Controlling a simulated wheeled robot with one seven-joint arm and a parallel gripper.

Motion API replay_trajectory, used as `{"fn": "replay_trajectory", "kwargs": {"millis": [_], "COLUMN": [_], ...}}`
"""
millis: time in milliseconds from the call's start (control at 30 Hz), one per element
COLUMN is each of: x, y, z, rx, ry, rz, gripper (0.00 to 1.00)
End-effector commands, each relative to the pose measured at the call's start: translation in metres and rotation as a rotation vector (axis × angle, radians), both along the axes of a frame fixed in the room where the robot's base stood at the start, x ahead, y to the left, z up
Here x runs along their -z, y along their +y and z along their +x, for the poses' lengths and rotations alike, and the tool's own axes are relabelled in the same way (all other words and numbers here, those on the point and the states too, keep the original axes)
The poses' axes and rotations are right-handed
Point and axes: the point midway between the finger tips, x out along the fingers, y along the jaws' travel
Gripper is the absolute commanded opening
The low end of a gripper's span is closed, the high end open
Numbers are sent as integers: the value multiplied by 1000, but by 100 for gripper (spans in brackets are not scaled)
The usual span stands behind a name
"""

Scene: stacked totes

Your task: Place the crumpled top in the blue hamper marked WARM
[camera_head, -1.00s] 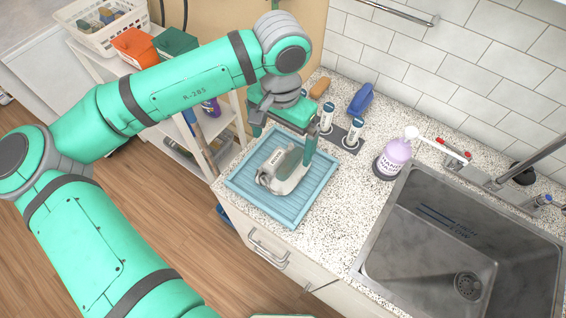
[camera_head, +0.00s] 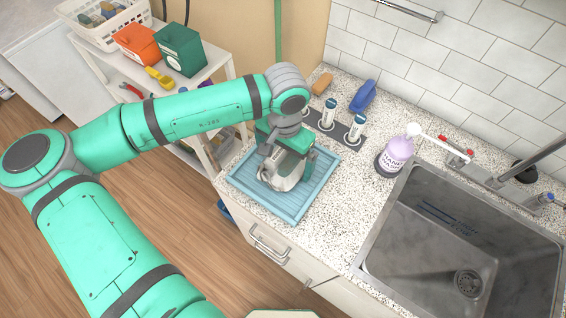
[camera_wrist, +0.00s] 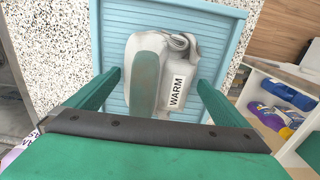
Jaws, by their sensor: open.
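A white and grey-green item (camera_head: 284,176) with soft-looking folds lies on a light-blue ribbed tray (camera_head: 318,187) on the counter. In the wrist view the item (camera_wrist: 150,75) carries a white label reading WARM. I cannot tell for sure whether it is the crumpled top. My gripper (camera_head: 287,160) is over the item, pointing down. In the wrist view my gripper (camera_wrist: 158,82) is open, with one green finger on each side of the item and no clear contact. I see no blue hamper clearly; a blue edge (camera_head: 226,211) shows low beside the cabinet, mostly hidden.
The steel sink (camera_head: 430,240) is right of the tray. A lilac bottle (camera_head: 396,155) stands between them. White bottles (camera_head: 355,128), a blue object (camera_head: 363,97) and a sponge (camera_head: 322,82) are behind the tray. A shelf with an orange bin (camera_head: 136,43) and green box (camera_head: 180,50) stands left.

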Motion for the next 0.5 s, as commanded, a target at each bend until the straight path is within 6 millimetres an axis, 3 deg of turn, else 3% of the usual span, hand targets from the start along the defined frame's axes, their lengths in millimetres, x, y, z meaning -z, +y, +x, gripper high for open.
{"fn": "replay_trajectory", "kwargs": {"millis": [133, 300, 500], "x": [0, 0, -1], "y": [0, 1, 1], "z": [0, 0, 0], "rx": [0, -3, -3], "ry": [0, 0, 0], "rz": [0, 0, 0], "gripper": [98, 59, 55]}}
